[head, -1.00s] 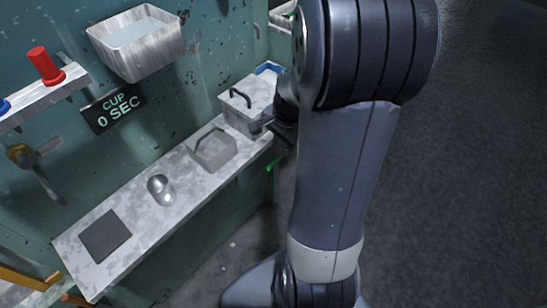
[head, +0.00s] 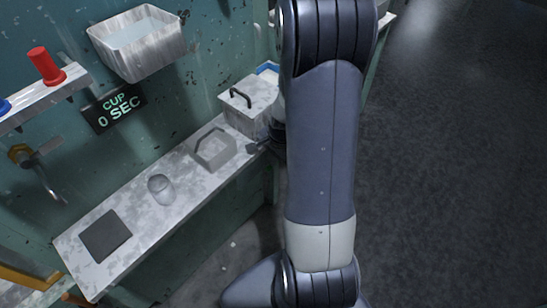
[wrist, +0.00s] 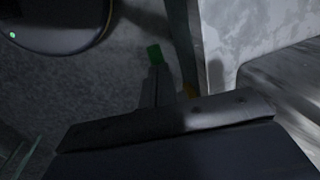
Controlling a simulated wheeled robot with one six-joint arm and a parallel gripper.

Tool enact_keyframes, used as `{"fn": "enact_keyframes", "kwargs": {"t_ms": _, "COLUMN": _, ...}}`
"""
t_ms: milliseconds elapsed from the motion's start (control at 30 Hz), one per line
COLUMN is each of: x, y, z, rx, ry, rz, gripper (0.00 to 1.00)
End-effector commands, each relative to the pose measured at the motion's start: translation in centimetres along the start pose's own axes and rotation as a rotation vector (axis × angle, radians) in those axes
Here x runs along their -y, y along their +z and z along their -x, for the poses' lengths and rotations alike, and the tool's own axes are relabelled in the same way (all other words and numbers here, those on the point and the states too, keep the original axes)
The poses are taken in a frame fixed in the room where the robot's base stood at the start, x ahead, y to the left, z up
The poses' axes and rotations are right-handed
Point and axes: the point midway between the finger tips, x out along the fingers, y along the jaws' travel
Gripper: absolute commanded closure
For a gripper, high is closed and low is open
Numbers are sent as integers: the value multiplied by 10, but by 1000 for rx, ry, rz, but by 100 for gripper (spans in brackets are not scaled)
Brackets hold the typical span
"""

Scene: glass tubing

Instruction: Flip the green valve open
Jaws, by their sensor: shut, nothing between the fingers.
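A small green piece (wrist: 154,54), which looks like the valve's handle, shows in the wrist view just beyond my fingers. I cannot tell whether they touch it. The rest of the valve is not clear, and in the head view my arm hides that spot. My gripper (wrist: 157,85) is shut and empty, pointing up the wrist view beside a pale wall. In the head view my gripper (head: 262,147) is a dark shape at the counter's right front edge, partly hidden by my arm.
The counter (head: 133,197) holds a lidded box (head: 247,110), a grey handled holder (head: 214,149), a clear cup (head: 161,187) and a dark pad (head: 105,236). A basin (head: 140,45) hangs on the wall above a "CUP 0 SEC" display (head: 115,108). Open floor lies right.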

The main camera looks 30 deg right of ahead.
Motion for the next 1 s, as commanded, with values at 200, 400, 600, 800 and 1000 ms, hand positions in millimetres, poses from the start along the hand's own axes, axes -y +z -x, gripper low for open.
{"fn": "enact_keyframes", "kwargs": {"t_ms": 200, "x": 0, "y": 0, "z": -1, "rx": 0, "ry": 0, "rz": 0, "gripper": 100}}
{"fn": "enact_keyframes", "kwargs": {"t_ms": 400, "x": -1, "y": 2, "z": -4, "rx": 0, "ry": 0, "rz": 0, "gripper": 100}}
{"fn": "enact_keyframes", "kwargs": {"t_ms": 600, "x": -2, "y": 6, "z": -12, "rx": 1, "ry": 0, "rz": 1, "gripper": 100}}
{"fn": "enact_keyframes", "kwargs": {"t_ms": 800, "x": -4, "y": 9, "z": -22, "rx": 0, "ry": 0, "rz": 1, "gripper": 100}}
{"fn": "enact_keyframes", "kwargs": {"t_ms": 1000, "x": -6, "y": 11, "z": -31, "rx": 0, "ry": 0, "rz": 0, "gripper": 100}}
